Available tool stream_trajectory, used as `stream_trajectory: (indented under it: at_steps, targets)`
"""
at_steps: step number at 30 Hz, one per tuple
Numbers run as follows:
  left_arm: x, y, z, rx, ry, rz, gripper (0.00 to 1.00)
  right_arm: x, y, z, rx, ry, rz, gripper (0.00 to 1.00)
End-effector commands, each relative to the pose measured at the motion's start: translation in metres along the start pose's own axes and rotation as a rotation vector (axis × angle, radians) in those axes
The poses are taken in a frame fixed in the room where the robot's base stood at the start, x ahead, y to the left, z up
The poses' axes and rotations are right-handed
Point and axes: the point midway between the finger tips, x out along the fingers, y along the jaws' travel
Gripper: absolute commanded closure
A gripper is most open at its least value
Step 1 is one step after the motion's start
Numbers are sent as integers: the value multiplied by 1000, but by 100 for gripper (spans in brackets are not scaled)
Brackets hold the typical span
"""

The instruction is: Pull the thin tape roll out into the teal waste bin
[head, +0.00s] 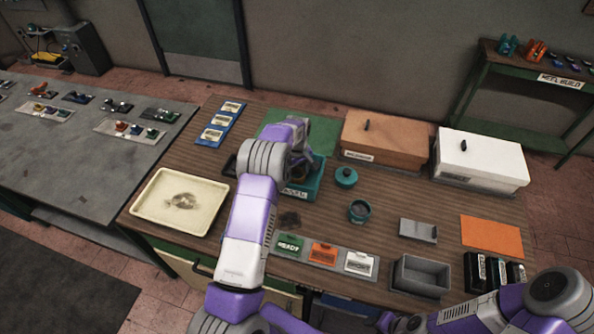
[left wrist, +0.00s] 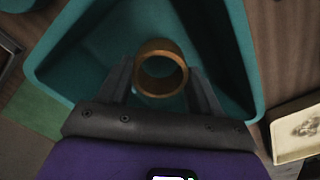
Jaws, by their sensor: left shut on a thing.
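The tape roll (left wrist: 162,70) is a brown-gold ring in the left wrist view, its round opening facing the camera. My left gripper (left wrist: 160,76) is shut on it, one dark finger on each side. The teal waste bin (left wrist: 238,45) lies behind the roll, which shows inside the outline of its opening. I cannot tell how far the roll is above the bin floor. In the head view the teal bin (head: 313,182) is partly hidden by my left arm, and the roll is hidden. My right arm is at the lower right, its jaws not clearly shown.
A cream tray (head: 150,212) is left of the bin. A teal-lidded pot (head: 346,177) and a dark teal cup (head: 360,211) stand to its right. A brown box (head: 385,140) and a white box (head: 482,160) stand at the back. Label cards (head: 323,254) lie in front.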

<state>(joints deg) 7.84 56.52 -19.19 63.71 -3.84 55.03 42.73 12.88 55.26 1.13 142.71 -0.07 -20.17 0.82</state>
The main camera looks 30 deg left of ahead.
Motion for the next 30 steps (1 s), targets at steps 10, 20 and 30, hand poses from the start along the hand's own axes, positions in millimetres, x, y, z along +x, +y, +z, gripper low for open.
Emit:
stream_trajectory:
  at_steps: [10, 20, 30]
  targets:
    - [8, 0, 0, 0, 0, 0, 67, 6, 2, 0, 0, 0, 0, 57]
    - [8, 0, 0, 0, 0, 0, 67, 5, 2, 0, 0, 0, 0, 57]
    - [8, 0, 0, 0, 0, 0, 7, 5, 2, 0, 0, 0, 0, 57]
